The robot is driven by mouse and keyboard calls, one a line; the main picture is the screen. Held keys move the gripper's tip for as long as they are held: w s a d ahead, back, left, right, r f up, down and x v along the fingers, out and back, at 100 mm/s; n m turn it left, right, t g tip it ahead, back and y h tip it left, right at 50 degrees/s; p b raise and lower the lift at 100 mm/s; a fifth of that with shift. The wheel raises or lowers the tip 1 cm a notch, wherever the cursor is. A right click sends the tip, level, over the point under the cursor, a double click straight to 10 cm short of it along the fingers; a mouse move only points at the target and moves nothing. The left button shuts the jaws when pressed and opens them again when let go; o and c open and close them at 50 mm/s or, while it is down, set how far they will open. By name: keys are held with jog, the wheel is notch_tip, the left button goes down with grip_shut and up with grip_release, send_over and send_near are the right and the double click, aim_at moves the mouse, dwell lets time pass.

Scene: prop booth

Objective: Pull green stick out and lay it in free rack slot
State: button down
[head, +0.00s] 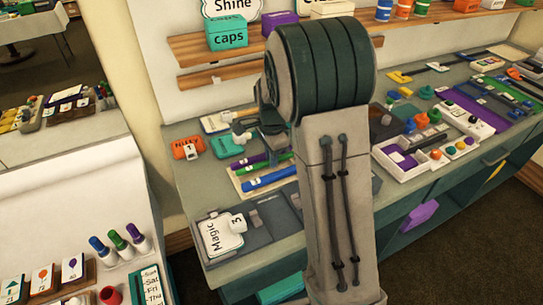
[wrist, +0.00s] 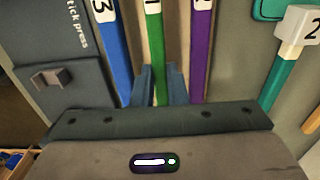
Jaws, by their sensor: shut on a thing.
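The green stick (wrist: 155,45), with a white end tag, lies between a blue stick (wrist: 118,62) tagged 3 and a purple stick (wrist: 200,55) in the wrist view. My gripper (wrist: 159,80) is shut on the green stick, one finger on each side. In the head view the green stick (head: 240,171), purple stick (head: 250,160) and blue stick (head: 268,180) lie side by side on a pale rack (head: 237,186). My arm hides their right ends and most of my gripper there. I cannot tell which rack slot is free.
A grey block marked "tick press" (wrist: 55,35) with a raised knob is left of the sticks in the wrist view.

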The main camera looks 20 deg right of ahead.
jog(key=shift+f+b, duration=0.3)
jog(key=shift+f, duration=0.5)
dwell(1.4)
jog(key=c, duration=1.4)
grip_release()
jog(key=shift+c, duration=1.4)
jog(key=shift+r+p, duration=3.1)
jog(key=shift+r, duration=0.95)
